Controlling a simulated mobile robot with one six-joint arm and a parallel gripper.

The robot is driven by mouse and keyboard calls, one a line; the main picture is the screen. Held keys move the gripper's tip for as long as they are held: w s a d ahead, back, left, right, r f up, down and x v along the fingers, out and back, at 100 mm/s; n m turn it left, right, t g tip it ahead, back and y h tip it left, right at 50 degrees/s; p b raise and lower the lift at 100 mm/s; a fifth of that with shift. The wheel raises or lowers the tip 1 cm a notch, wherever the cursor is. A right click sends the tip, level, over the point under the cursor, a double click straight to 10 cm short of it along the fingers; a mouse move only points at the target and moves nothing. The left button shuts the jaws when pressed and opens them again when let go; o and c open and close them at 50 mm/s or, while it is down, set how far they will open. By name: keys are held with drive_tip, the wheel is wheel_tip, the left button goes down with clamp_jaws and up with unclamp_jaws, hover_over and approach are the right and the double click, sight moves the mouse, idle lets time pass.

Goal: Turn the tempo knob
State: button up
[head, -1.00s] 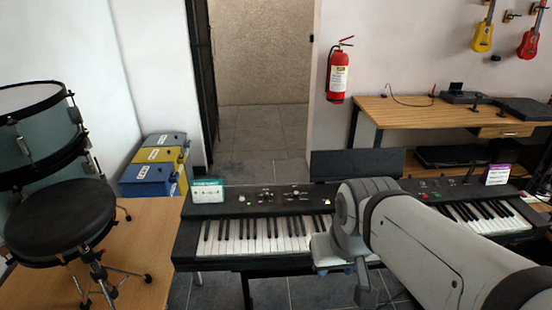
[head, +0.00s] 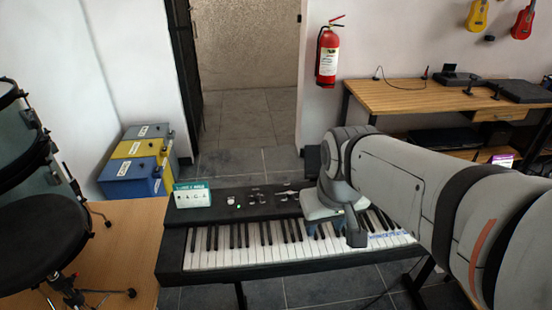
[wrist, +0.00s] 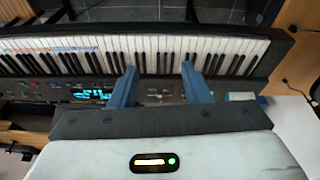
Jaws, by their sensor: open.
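A black electronic keyboard (head: 172,245) stands in front of me, with knobs and buttons on its top panel (head: 275,194). Small light knobs (head: 254,197) show left of my arm in the head view; which one is the tempo knob I cannot tell. My gripper (wrist: 158,84) is open over the keyboard, its two blue fingers apart and pointing toward the keys in the wrist view. Small panel controls (wrist: 157,96) show between the fingers. A lit cyan display (wrist: 92,94) is left of them. In the head view my arm hides the right part of the panel.
A teal and white box (head: 192,194) sits on the keyboard's left end. Storage boxes (head: 140,160) and a wooden desk (head: 420,98) stand behind. Open floor lies beyond the keyboard.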

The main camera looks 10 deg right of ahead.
drive_tip(key=w+n+g+b, duration=0.15)
drive_tip(key=w+n, duration=0.25)
drive_tip(key=w, duration=0.8)
drive_tip(key=n+g+b, duration=0.1)
drive_tip(key=n+b, duration=0.2)
drive_tip(key=n, duration=0.5)
hover_over(290, 193)
wheel_tip(290, 193, down, 15)
drive_tip(key=shift+f, duration=0.15)
drive_tip(key=shift+f+p, duration=0.35)
drive_tip(key=shift+f, duration=3.6)
drive_tip(key=c, duration=0.9)
drive_tip(key=shift+d, duration=0.3)
clamp_jaws()
drive_tip(key=shift+a, duration=0.25)
